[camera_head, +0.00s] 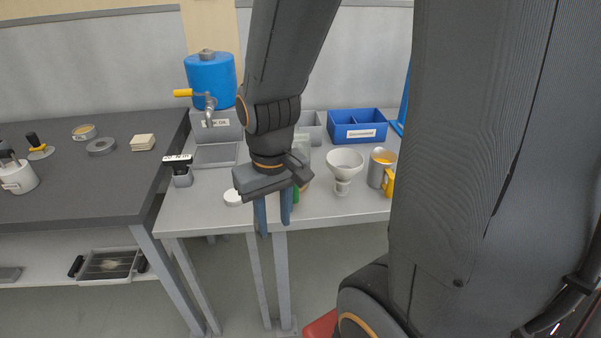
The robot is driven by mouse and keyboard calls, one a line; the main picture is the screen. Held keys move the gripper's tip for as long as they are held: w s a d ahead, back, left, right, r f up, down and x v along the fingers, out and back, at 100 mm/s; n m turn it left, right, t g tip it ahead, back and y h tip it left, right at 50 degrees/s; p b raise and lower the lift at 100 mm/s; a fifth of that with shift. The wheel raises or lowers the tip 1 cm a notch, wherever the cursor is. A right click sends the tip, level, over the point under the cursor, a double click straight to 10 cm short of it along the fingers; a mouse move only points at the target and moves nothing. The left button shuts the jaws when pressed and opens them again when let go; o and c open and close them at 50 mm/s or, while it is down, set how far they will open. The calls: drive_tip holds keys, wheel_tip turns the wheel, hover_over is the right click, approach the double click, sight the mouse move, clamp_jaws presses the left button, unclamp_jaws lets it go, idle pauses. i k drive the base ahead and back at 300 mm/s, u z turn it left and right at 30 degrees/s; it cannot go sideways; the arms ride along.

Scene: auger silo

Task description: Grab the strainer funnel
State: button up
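A white funnel (345,162), which looks like the strainer funnel, stands upright, wide mouth up, on the light grey table (330,213). Any strainer mesh inside it is too small to make out. My gripper (274,228) points down to the left of the funnel, over the table's front edge in the picture. Its two blue fingers are apart with nothing between them. It does not touch the funnel.
A metal cup with a yellow handle (379,170) stands close to the funnel's right. A greenish bottle is partly hidden behind my gripper. A blue bin (357,127) stands behind. A white lid (233,197) lies left. A blue drum (210,80) with a tap stands at the back left.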

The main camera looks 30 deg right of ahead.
sight(344, 163)
drive_tip(key=u, duration=0.4)
drive_tip(key=k, duration=0.3)
drive_tip(key=z, duration=3.15)
drive_tip(key=k, duration=0.9)
drive_tip(key=u, duration=1.35)
drive_tip(key=i, duration=0.5)
drive_tip(key=u, duration=0.05)
